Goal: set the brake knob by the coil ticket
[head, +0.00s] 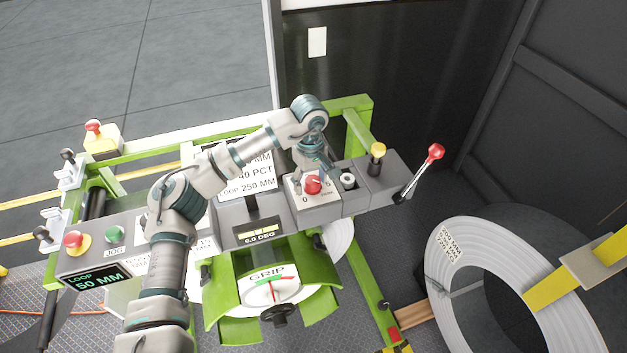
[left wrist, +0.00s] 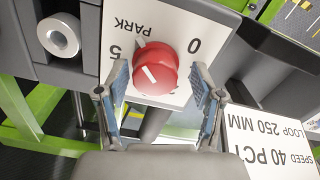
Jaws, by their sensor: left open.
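The red brake knob (head: 313,185) sits on a white dial plate marked 0 and 5 on the grey console; in the left wrist view the knob (left wrist: 155,70) has a white pointer line, and the plate also reads PARK. My left gripper (left wrist: 162,95) is open, its two fingers on either side of the knob; I cannot tell whether they touch it. In the head view my left gripper (head: 309,172) reaches down over the dial. My right gripper is not in view.
A grey knob (head: 347,180), a yellow button (head: 377,150) and a red-tipped lever (head: 435,152) stand right of the dial. Displays read LOOP 50 MM (head: 95,282) and 0.0 DEG (head: 259,234). A GRIP gauge (head: 270,288) is below. A large coil (head: 450,290) stands at right.

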